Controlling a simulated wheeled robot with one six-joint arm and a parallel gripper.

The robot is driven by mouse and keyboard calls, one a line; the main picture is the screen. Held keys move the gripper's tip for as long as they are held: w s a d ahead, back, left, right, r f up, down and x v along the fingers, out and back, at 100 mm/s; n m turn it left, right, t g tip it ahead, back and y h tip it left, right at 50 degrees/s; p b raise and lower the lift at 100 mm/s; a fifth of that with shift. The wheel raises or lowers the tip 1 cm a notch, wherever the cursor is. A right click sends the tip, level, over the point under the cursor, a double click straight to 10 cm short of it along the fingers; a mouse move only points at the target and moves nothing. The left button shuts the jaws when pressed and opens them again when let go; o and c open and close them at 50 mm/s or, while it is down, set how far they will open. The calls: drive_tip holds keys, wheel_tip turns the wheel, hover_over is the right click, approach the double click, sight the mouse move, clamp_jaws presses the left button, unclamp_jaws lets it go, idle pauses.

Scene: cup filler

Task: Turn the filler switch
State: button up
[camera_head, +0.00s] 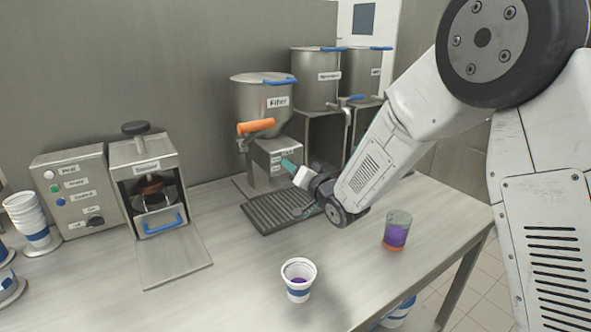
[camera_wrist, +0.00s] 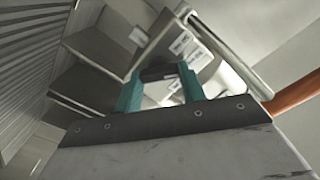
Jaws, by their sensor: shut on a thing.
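The filler (camera_head: 262,108) is a metal hopper labelled "Filler" with a blue lid clip, standing on a metal box at the back of the table. An orange handle (camera_head: 256,127) sticks out at its front; it also shows at the right of the wrist view (camera_wrist: 297,92). My gripper (camera_head: 288,164) is at the box's labelled front panel, reaching in from the right. In the wrist view its teal fingers (camera_wrist: 160,84) are shut on a dark piece (camera_wrist: 159,72), which looks like the filler switch. The head view hides the switch behind my fingers.
A black drip grate (camera_head: 270,212) lies below my gripper. A sealing machine (camera_head: 148,180), a control box (camera_head: 76,195) and stacked cups (camera_head: 28,218) stand left.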

drive_tip(key=shift+d+m, duration=0.1)
drive_tip(key=shift+m, duration=0.7)
drive_tip(key=o, duration=1)
drive_tip(key=v, duration=0.7)
drive_tip(key=shift+s+d, duration=0.2)
drive_tip(key=shift+s, duration=0.1)
